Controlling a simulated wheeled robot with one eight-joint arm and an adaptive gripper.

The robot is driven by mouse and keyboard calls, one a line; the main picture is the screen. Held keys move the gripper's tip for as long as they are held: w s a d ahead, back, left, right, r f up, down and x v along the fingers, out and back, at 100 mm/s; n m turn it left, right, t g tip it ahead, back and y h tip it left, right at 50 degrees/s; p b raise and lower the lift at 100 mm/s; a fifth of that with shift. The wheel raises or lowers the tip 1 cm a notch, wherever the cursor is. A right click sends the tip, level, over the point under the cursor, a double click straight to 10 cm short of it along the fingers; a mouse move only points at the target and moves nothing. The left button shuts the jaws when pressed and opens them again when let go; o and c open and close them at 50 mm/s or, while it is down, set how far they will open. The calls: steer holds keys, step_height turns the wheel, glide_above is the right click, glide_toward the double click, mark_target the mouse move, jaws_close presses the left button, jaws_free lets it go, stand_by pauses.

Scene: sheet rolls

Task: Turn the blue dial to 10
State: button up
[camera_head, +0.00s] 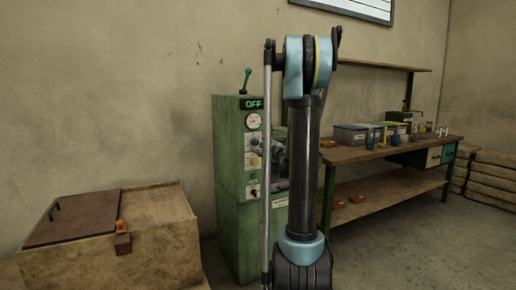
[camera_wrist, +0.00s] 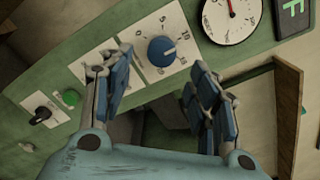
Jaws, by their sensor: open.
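The blue dial (camera_wrist: 161,51) sits on a white scale plate on the green machine's panel; it also shows small in the head view (camera_head: 254,141). A pale pointer mark is on the dial's right side in the wrist view. I see no contact with the dial. In the head view the arm hides most of the gripper.
The green machine (camera_head: 229,195) has an OFF display (camera_head: 251,104), a gauge (camera_head: 253,121), a yellow knob (camera_head: 255,161), a green button (camera_wrist: 71,97) and a black switch (camera_wrist: 40,116). A wooden chest (camera_head: 160,245) stands left; a workbench (camera_head: 350,154) with bins stands right.

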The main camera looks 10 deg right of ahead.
steer(key=v, duration=0.5)
steer(key=s+a+f+n+g, duration=0.3)
steer(key=s+a+n, duration=0.15)
steer(key=s, duration=0.25)
steer(key=s+a+f+n+g+y, duration=0.1)
steer(key=s+a+f+n+g, duration=0.3)
steer(key=s, duration=0.4)
steer(key=s+a+f+n+g, duration=0.2)
steer(key=s+a+n, duration=0.2)
steer(key=s+n, duration=0.25)
steer(key=s+d+f+n+g+h, duration=0.2)
steer(key=s+d+f, duration=0.1)
steer(key=s, duration=0.5)
steer(key=s+d+f+n+g+h, duration=0.2)
steer(key=s+f, duration=0.3)
steer(key=s, duration=0.3)
steer(key=s+d+f+n+g+h, duration=0.2)
steer(key=s+d+f+n, duration=0.1)
steer(key=s, duration=0.5)
steer(key=shift+d+f+n+h, duration=0.3)
steer(key=shift+f+n, duration=0.1)
steer(key=shift+f, duration=0.05)
